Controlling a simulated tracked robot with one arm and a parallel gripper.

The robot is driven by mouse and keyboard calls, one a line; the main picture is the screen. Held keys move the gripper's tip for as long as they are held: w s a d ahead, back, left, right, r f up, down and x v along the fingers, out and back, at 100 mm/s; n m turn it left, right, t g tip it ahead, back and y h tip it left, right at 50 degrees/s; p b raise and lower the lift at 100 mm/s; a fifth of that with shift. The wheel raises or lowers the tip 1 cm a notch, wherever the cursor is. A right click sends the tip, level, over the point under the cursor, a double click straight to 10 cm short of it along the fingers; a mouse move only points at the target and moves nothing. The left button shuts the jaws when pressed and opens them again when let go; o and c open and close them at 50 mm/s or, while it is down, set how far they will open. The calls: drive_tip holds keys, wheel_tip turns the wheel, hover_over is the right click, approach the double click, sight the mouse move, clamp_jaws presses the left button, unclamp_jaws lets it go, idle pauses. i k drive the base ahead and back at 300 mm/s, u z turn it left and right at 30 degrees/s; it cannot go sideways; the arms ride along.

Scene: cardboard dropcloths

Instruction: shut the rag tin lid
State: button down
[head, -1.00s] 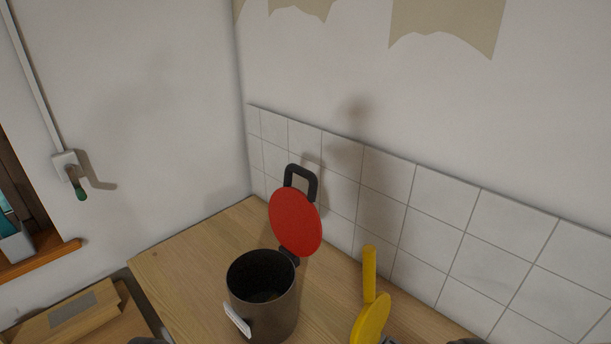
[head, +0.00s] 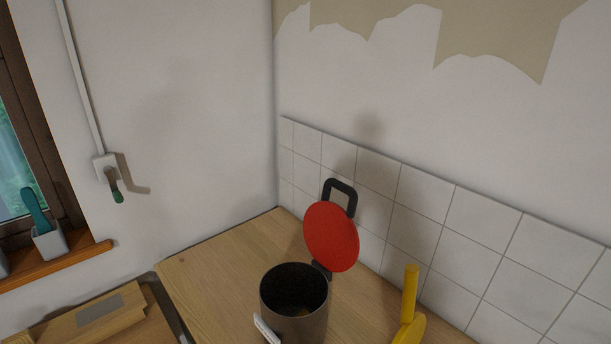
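The rag tin (head: 292,305) is a dark, round, open-topped pot on the wooden counter, low in the middle of the head view. A white tag (head: 266,330) sticks out at its front left. Its red round lid (head: 331,237) stands open, tilted up behind the tin's right side on a dark hinge (head: 321,271). A black loop handle (head: 340,195) is at the lid's top edge. My gripper is not in view.
A yellow object with an upright handle (head: 410,295) stands right of the tin. The counter (head: 222,270) is clear to the tin's left. White tiles (head: 425,215) line the wall behind. A green-tipped lever (head: 114,185) is on the left wall; a cardboard piece (head: 90,315) lies lower left.

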sight(330, 233)
drive_tip(key=u, duration=2.05)
drive_tip(key=i, duration=1.9)
drive_tip(key=z, duration=3.2)
drive_tip(key=i, duration=0.4)
drive_tip(key=z, duration=0.3)
